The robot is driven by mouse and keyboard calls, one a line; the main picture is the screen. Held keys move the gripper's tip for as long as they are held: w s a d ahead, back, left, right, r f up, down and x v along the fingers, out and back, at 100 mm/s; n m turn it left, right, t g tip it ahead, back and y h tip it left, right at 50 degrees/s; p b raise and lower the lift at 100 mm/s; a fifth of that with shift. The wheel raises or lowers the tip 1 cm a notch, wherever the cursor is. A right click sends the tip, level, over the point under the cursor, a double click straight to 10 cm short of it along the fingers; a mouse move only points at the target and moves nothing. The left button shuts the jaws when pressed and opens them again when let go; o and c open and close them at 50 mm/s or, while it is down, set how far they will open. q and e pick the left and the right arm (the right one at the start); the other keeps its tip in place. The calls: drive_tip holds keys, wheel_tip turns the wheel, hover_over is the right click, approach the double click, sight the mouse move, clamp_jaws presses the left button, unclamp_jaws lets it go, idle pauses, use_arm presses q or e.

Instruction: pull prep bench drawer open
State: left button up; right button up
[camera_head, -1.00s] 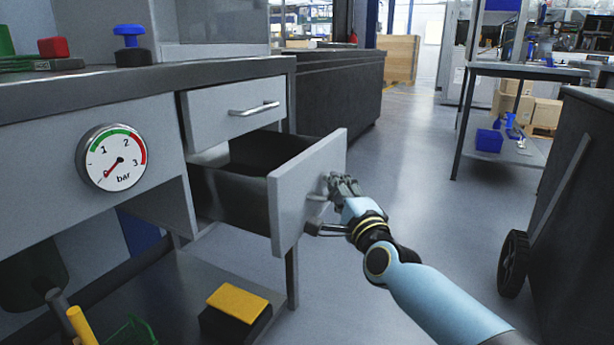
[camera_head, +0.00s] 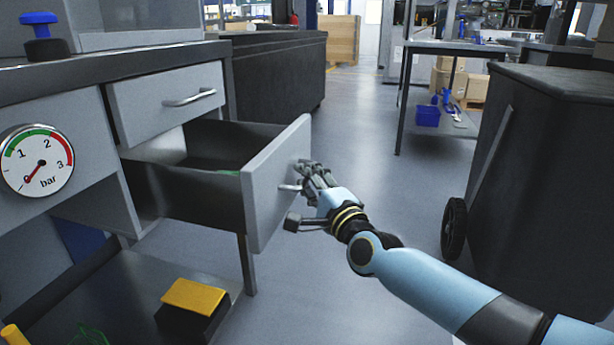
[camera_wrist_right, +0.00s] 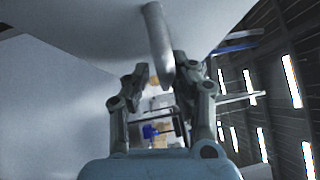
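The prep bench (camera_head: 120,62) has a closed upper drawer (camera_head: 150,110) with a bar handle (camera_head: 190,97). The lower drawer (camera_head: 195,198) below it is pulled well out, its dark inside showing. Its grey front panel (camera_head: 272,195) faces right. In the right wrist view the handle bar (camera_wrist_right: 158,40) runs between the two fingers (camera_wrist_right: 162,75). The fingers partly hide the handle in the head view. My left gripper is not in view.
A pressure gauge (camera_head: 37,160) is on the bench front. A black box with a yellow top (camera_head: 194,297) sits on the low shelf (camera_head: 95,295). The floor (camera_head: 355,150) between bench and cabinet is clear.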

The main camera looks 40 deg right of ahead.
drive_tip(key=shift+o, duration=0.8)
drive_tip(key=shift+r, duration=0.15)
drive_tip(key=s+a+f, duration=0.1)
drive_tip(key=s, duration=1)
drive_tip(key=shift+s+a+f, duration=0.25)
drive_tip(key=shift+s, duration=0.15)
